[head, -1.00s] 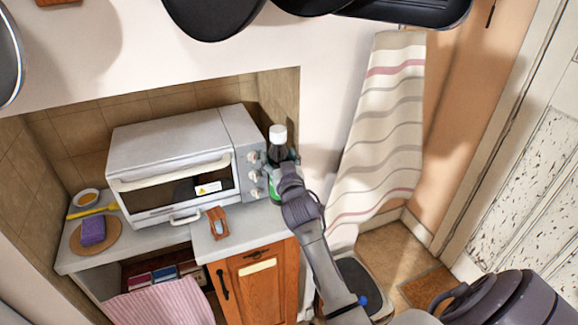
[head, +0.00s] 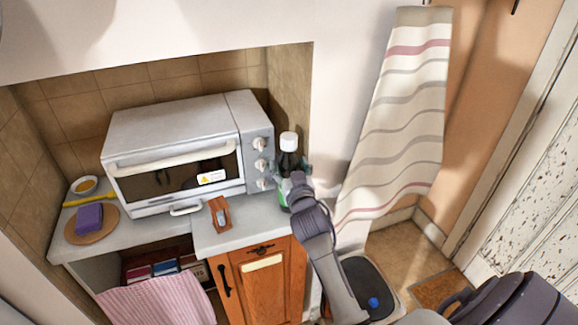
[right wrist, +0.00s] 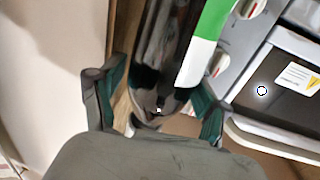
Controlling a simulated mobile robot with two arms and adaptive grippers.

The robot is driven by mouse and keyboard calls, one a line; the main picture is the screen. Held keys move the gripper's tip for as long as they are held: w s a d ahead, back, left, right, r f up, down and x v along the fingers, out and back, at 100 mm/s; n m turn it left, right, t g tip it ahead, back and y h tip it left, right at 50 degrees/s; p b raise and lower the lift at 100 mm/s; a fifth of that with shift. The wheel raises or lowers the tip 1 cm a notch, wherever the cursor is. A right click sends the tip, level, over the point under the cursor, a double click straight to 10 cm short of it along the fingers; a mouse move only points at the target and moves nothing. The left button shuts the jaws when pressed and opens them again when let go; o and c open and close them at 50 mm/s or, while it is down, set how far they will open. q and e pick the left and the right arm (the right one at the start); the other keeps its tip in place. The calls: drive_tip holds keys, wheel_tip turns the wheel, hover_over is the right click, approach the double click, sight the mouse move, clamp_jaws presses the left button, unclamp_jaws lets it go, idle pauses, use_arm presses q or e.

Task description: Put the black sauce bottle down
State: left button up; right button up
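The black sauce bottle (head: 288,157), with a white cap and a green-and-white label, stands upright by the right end of the counter, beside the toaster oven. In the right wrist view, the dark bottle (right wrist: 165,55) lies between the two fingers of my right gripper (right wrist: 160,105). The fingers are spread wide, and a gap shows between the left finger and the bottle. I cannot tell whether the right finger touches it. My left gripper is not in view.
The toaster oven (head: 175,150) stands close left of the bottle. A small wooden holder (head: 220,214) sits on the counter (head: 255,222) in front. A purple sponge (head: 89,217) on a round board is at far left. A striped cloth (head: 400,130) hangs right of the wall corner.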

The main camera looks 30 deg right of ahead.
drive_tip(key=shift+s+a+r, duration=0.15)
drive_tip(key=shift+s+a+f, duration=0.1)
drive_tip(key=shift+s+f, duration=0.1)
drive_tip(key=shift+s, duration=0.05)
use_arm(q)
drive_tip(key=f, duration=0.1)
drive_tip(key=b, duration=0.1)
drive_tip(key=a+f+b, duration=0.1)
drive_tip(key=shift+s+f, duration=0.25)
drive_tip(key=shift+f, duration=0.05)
use_arm(e)
drive_tip(key=v, duration=1.1)
